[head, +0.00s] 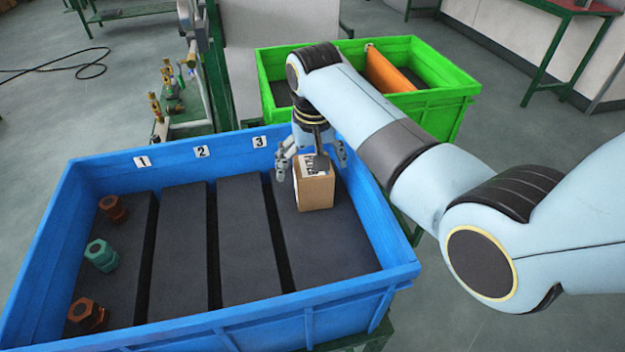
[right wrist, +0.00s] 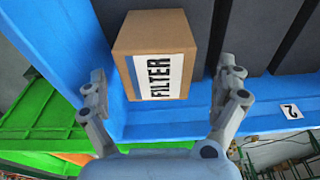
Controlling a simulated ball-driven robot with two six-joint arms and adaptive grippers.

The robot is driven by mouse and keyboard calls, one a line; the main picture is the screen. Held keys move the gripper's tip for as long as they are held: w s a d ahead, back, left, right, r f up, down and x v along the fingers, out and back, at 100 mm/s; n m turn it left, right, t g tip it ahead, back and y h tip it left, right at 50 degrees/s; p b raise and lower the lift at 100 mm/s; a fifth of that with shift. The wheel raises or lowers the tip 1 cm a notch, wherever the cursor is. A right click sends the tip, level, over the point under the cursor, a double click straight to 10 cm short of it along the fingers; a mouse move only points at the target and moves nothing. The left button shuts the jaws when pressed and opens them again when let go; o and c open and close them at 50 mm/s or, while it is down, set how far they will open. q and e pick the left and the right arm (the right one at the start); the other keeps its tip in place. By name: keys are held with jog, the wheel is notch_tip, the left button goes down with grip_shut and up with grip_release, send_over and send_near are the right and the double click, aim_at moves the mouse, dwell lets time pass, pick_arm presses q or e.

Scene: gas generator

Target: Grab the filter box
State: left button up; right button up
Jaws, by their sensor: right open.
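The filter box (head: 315,190) is a brown cardboard box with a white label. It stands in the right end of the blue bin, on a dark pad. My right gripper (head: 312,162) is at the box's upper far side, with its fingers spread to either side. In the right wrist view the filter box (right wrist: 155,55) shows the word FILTER, and the open fingers of my right gripper (right wrist: 166,95) point toward it with nothing between them. I cannot tell whether a finger touches the box. My left gripper is not in view.
The blue bin (head: 215,325) has dark pads and number labels 1, 2 and 3 (head: 260,142). Brown and teal fittings (head: 101,254) stand at its left end. A green bin (head: 440,115) with an orange divider (head: 388,72) is behind. The bin's middle pads are clear.

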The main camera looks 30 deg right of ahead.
jog(key=f, duration=0.5)
jog(key=shift+w+d, duration=0.2)
jog(key=shift+d, duration=0.15)
jog(key=c, duration=0.4)
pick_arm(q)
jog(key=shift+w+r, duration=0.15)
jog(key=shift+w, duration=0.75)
pick_arm(e)
jog(key=c, duration=0.8)
